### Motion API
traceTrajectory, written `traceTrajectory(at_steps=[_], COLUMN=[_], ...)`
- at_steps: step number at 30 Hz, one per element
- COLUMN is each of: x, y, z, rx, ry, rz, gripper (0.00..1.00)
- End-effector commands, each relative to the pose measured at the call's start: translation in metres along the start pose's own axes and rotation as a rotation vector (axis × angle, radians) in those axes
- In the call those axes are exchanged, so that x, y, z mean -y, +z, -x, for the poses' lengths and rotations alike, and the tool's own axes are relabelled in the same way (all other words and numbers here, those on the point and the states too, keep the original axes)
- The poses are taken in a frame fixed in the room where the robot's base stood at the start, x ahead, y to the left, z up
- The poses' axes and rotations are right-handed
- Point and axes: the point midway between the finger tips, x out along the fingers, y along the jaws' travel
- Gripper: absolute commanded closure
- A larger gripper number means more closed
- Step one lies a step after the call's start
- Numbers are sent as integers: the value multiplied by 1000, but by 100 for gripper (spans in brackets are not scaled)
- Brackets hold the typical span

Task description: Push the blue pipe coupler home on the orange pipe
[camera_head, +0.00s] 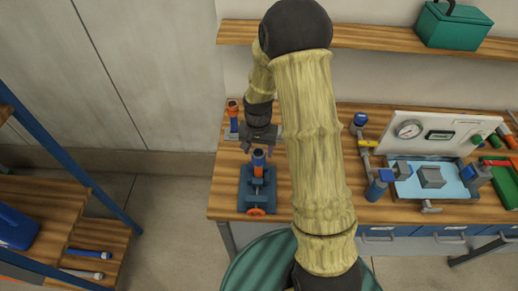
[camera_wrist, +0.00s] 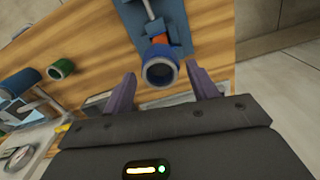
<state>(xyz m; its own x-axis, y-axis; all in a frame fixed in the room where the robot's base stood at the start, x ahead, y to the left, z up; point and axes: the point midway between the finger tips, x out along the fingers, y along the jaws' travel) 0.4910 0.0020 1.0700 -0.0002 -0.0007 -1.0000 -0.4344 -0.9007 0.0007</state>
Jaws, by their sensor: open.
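The blue coupler (camera_head: 258,158) sits at the top of the upright orange pipe (camera_head: 258,171), which stands in a blue vise (camera_head: 244,200) on the workbench. In the wrist view the coupler (camera_wrist: 149,75) shows its open round end, with orange pipe (camera_wrist: 181,48) behind it and the vise (camera_wrist: 135,20) beyond. How far the coupler is down on the pipe cannot be told. My gripper (camera_head: 258,146) is open just above the vise. In the wrist view its two purple fingers (camera_wrist: 161,72) lie to either side of the coupler, with visible gaps.
Another orange and blue piece (camera_head: 233,116) stands behind the vise to the left. Right of my arm are pipe fittings (camera_head: 361,120), a gauge panel (camera_head: 440,132) and a blue tray (camera_head: 473,192). A shelf (camera_head: 370,38) with a green box (camera_head: 452,25) runs above the bench.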

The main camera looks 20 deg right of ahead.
Motion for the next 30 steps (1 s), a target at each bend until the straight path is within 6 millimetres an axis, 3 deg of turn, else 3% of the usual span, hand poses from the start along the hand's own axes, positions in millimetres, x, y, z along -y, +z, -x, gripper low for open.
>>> traceTrajectory(at_steps=[12,16,17,30], x=[0,0,0,0], y=[0,0,0,0], z=[6,6,6,14], rx=[0,0,0,0], ry=[0,0,0,0], rz=[0,0,0,0], gripper=[42,18,16,16])
